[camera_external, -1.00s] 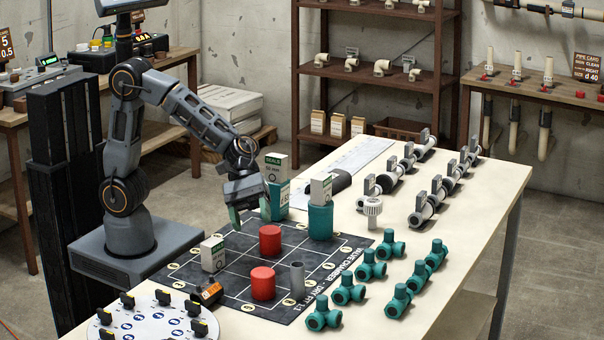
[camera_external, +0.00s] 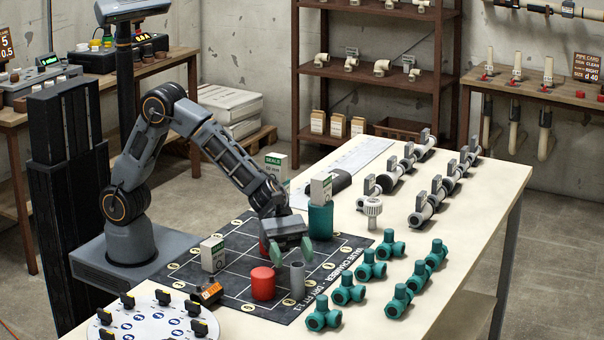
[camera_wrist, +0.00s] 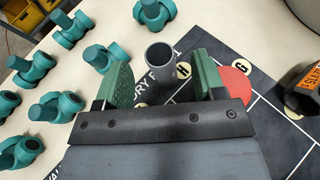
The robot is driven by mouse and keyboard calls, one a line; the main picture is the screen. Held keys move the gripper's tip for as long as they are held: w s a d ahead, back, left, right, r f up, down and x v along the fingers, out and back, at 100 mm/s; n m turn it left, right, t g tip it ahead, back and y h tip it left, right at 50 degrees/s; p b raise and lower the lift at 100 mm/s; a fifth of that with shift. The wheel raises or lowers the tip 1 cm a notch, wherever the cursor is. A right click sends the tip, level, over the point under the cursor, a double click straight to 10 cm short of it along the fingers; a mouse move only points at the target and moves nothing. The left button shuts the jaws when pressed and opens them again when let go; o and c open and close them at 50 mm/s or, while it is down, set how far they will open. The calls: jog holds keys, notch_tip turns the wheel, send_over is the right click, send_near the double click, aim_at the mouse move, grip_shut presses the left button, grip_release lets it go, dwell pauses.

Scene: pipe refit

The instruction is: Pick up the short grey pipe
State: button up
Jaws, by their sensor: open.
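The short grey pipe (camera_external: 297,279) stands upright on the dark gridded mat (camera_external: 190,270), near its front right edge. My gripper (camera_external: 291,250) is open and empty just above and behind the pipe, its green finger pads apart. In the wrist view the pipe's open top (camera_wrist: 160,55) shows between and beyond the two fingers of my gripper (camera_wrist: 157,82).
A red cylinder (camera_external: 263,284) stands close to the left of the pipe; another is mostly hidden behind my gripper. A teal cylinder (camera_external: 320,222) with a box on it stands behind. Several teal fittings (camera_external: 348,290) lie to the right. A white box (camera_external: 212,254) stands left.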

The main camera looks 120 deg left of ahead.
aim_at(298, 265)
jog(key=shift+x, duration=2.55)
jog(key=shift+w+r, duration=0.1)
jog(key=shift+c, duration=0.3)
jog(key=c, duration=0.9)
jog(key=shift+r, duration=0.15)
jog(key=shift+c, duration=0.2)
